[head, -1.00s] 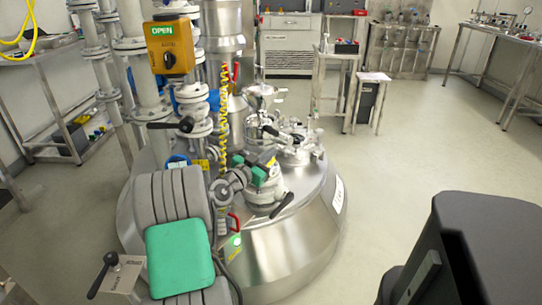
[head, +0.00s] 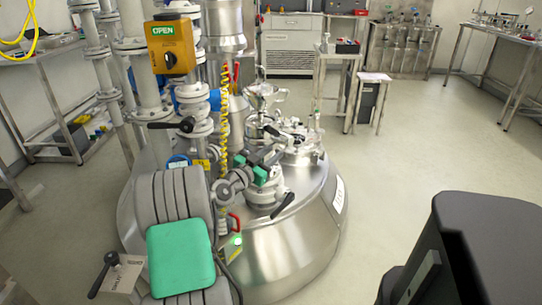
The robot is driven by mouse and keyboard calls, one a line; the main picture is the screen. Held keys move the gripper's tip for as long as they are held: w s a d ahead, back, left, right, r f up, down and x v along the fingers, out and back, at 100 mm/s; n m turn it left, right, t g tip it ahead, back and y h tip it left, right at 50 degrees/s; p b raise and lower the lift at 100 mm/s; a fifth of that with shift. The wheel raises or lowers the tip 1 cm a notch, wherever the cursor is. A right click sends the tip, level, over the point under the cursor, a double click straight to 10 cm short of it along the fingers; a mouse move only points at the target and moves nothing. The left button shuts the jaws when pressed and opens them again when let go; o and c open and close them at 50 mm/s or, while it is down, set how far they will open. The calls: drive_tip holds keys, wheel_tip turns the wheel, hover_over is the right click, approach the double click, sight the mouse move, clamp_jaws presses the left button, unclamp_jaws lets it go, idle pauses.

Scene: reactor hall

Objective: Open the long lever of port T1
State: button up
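A white flanged port (head: 265,197) stands on the steel vessel lid, with a long black lever (head: 283,205) sticking out toward the lower right. I cannot read a T1 label on it. My gripper (head: 262,163), grey and dark with green parts, is just above this port, at the end of my grey arm. It hides part of the port's top. The black lever lies below and to the right of the gripper, apart from it. The fingers are small and overlap the fittings behind, so I cannot tell whether they are open or shut.
The domed steel vessel (head: 285,255) fills the middle. Pipes and a yellow OPEN switch box (head: 170,46) stand at left, with another black lever (head: 172,125) on the pipework. More lid fittings (head: 300,142) stand behind the port.

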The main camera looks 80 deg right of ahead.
drive_tip(key=shift+o, duration=1.2)
drive_tip(key=shift+w+a, duration=0.1)
drive_tip(key=v, duration=0.7)
drive_tip(key=shift+a, duration=0.3)
drive_tip(key=shift+p, duration=0.3)
drive_tip(key=shift+c, duration=0.4)
